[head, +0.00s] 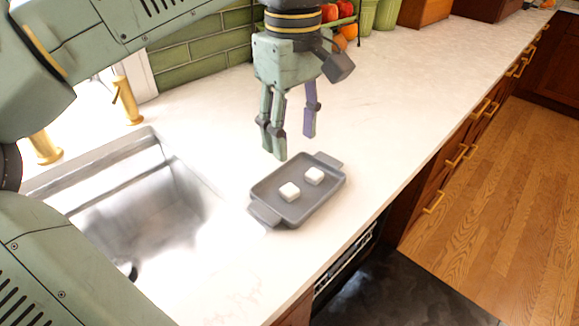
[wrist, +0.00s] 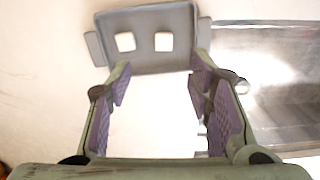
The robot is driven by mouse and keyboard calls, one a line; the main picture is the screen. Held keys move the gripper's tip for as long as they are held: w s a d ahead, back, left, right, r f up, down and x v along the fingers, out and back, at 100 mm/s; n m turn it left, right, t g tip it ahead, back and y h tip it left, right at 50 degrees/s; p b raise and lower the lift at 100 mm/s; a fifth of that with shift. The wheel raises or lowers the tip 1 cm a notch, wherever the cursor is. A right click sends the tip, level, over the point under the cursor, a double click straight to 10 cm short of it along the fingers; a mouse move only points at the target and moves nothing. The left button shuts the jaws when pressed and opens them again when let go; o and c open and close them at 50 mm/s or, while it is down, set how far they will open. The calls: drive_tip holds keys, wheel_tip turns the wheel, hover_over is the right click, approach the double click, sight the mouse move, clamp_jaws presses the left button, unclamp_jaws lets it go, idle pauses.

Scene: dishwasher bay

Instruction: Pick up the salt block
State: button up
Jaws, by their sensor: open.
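Two small white blocks lie apart in a grey tray with handles (head: 264,211) on the white counter. One white block (head: 290,192) is nearer the sink and the other white block (head: 314,176) is farther from it. I cannot tell which is the salt block. My gripper (head: 290,142) is open and empty above the counter, just behind the tray. In the wrist view both blocks, the left one (wrist: 125,42) and the right one (wrist: 163,42), show beyond the open fingers (wrist: 158,80).
A steel sink (head: 150,215) with brass fixtures (head: 127,100) is left of the tray. A dishwasher (head: 345,265) is below the counter's front edge. Fruit (head: 330,13) and green containers (head: 387,14) stand at the back. The counter right of the tray is clear.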

hover_over(287, 187)
drive_tip(key=f, duration=0.4)
drive_tip(key=shift+s+d+f, duration=0.2)
drive_tip(key=shift+d+f, duration=0.1)
drive_tip(key=shift+f, duration=0.05)
drive_tip(key=shift+w+a+f+p, duration=0.15)
drive_tip(key=shift+f+p, duration=0.35)
drive_tip(key=shift+f, duration=0.95)
drive_tip(key=shift+w+a+f+p, duration=0.15)
drive_tip(key=shift+f+p, duration=0.3)
drive_tip(key=shift+f, duration=1)
drive_tip(key=shift+c, duration=0.6)
drive_tip(key=c, duration=0.9)
drive_tip(key=shift+r, duration=0.1)
